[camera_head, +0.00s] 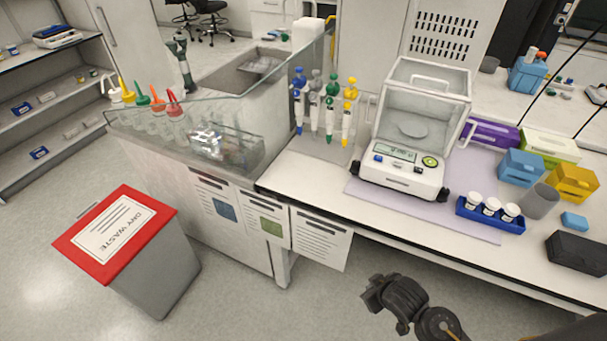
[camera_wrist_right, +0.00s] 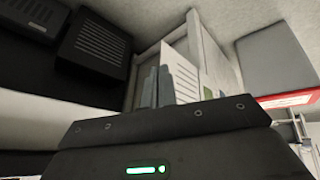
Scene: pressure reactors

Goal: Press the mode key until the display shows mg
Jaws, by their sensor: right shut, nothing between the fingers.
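The white analytical balance (camera_head: 428,112) with a clear glass draft shield stands on the bench, its front towards me. Its small greenish display (camera_head: 396,152) is lit, but the characters are too small to read. A blue key (camera_head: 378,158) and a round green key (camera_head: 430,161) are on its front panel; I cannot read any key labels. My right gripper (camera_head: 372,294) is in front of the bench edge, below and well apart from the balance. Its fingers (camera_wrist_right: 155,86) are together and empty in the right wrist view. My left gripper is not in view.
A blue rack (camera_head: 488,225) with white-capped vials stands right of the balance, beside a grey cup (camera_head: 540,201) and a black box (camera_head: 578,253). Pipettes (camera_head: 331,105) hang on a stand to the left. Paper sheets (camera_head: 322,240) hang from the bench edge. A red-lidded bin (camera_head: 160,262) stands on the floor.

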